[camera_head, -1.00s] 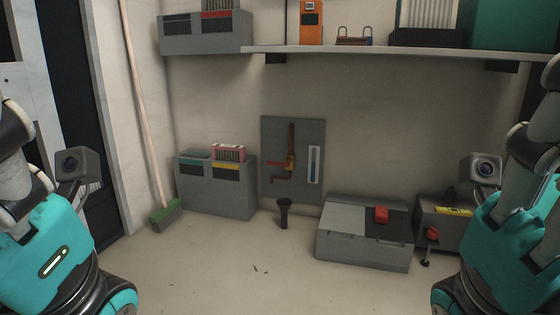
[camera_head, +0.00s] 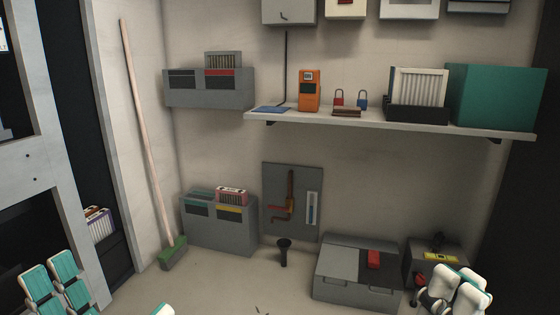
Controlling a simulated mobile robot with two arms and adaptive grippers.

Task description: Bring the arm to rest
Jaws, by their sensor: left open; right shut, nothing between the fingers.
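My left gripper (camera_head: 108,288) is at the bottom left, with its teal and white fingers pointing up. Two fingers stand side by side, and a single white tip shows well to their right, so it is open and empty. My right gripper (camera_head: 458,290) is at the bottom right, with its white and teal fingers drawn together, shut and empty. It overlaps the grey case at the right in the picture; I cannot tell whether they touch. The arms behind both grippers are out of frame.
A shelf (camera_head: 365,121) holds an orange meter (camera_head: 309,91), padlocks, a filter and a teal box (camera_head: 500,95). Below are a grey bin (camera_head: 221,232), a wall panel (camera_head: 274,220), a grey chest (camera_head: 340,288) and a case (camera_head: 424,268). A broom (camera_head: 146,140) leans left. Some floor is clear.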

